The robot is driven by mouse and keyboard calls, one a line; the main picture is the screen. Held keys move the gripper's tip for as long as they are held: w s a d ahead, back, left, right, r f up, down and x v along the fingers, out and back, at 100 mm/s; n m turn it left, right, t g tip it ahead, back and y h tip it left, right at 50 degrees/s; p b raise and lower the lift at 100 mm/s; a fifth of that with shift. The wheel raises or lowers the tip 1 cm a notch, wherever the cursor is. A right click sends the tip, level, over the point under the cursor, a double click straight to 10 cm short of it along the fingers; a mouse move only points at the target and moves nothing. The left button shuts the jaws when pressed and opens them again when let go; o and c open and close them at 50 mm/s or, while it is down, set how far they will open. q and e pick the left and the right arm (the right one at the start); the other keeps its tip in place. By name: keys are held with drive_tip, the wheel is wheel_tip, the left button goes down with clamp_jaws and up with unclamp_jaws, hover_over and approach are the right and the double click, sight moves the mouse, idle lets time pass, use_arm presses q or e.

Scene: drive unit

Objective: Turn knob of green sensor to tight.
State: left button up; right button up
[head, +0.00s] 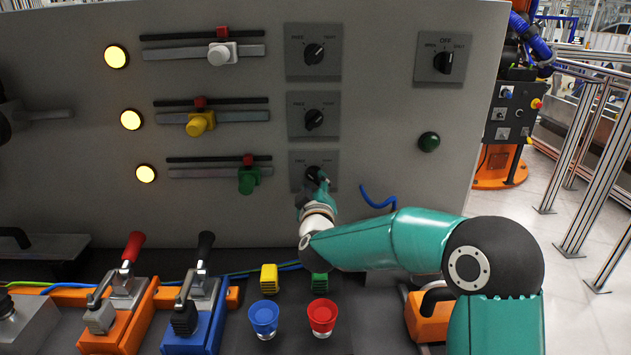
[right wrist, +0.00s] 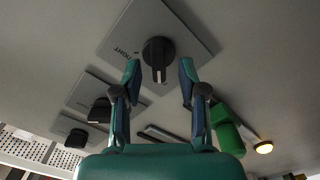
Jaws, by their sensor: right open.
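The green sensor's row is the lowest on the grey panel, with a green slider piece (head: 248,181); it also shows in the right wrist view (right wrist: 225,130). To its right is a black knob (head: 313,173) on a square grey plate (head: 300,158), partly hidden by my right gripper (head: 316,184). In the right wrist view the knob (right wrist: 158,54) stands between the two open fingers (right wrist: 160,72), with gaps on both sides. The word TIGHT is legible on the plate (right wrist: 124,42). My left gripper is not in view.
Two similar knobs (head: 314,53) (head: 314,119) sit above, beside white (head: 221,53) and yellow (head: 200,123) sliders. Another knob (head: 444,62) is at upper right. Red (head: 322,316) and blue (head: 264,318) buttons and lever clamps (head: 122,290) stand on the bench below.

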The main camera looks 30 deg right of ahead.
drive_tip(key=shift+w+d, duration=0.35)
drive_tip(key=shift+w, duration=0.15)
